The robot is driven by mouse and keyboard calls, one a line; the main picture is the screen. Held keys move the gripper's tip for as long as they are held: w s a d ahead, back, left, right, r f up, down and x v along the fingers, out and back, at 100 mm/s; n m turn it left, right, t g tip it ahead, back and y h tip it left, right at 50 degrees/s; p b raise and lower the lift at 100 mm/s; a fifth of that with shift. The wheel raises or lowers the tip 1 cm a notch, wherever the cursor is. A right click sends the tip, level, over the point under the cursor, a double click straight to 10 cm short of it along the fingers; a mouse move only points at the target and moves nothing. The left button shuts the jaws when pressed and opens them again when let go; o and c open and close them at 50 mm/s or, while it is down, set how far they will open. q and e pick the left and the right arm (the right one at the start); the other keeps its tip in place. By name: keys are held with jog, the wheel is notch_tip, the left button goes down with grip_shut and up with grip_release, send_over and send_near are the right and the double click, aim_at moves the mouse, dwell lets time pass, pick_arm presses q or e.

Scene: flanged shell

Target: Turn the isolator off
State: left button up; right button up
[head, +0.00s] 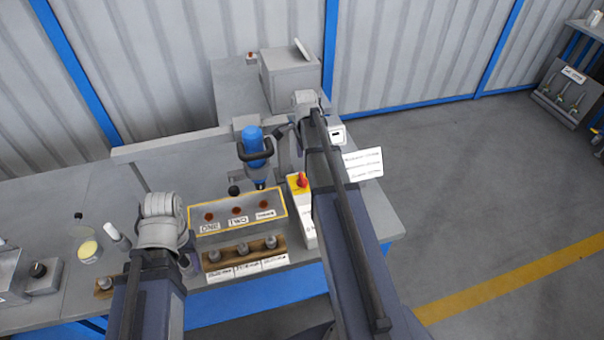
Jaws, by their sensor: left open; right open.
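The isolator is a red rotary knob (301,181) on a yellow plate, on top of a narrow white box (304,215) at the right part of the bench. My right arm passes just right of it. My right gripper (285,143) is open, beyond the knob near the blue device, and partly hidden by its arm. My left gripper (188,263) is open, left of the wooden block, and mostly hidden by its own wrist. Neither gripper touches the knob. The knob's exact angle is too small to tell.
A blue device (254,143) with black handles stands behind a yellow-edged tray (220,228) with three labelled spots. A wooden block (228,253) holds three metal pieces. A label card (363,163) is right of my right arm. A grey box (288,78) stands at the back.

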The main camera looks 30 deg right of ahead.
aim_at(302, 180)
jog(key=shift+w+f+b, duration=0.1)
jog(key=shift+f+b, duration=3.75)
jog(key=shift+f, duration=0.1)
jog(key=shift+c, duration=0.4)
jog(key=c, duration=1.2)
jog(key=shift+c, duration=0.2)
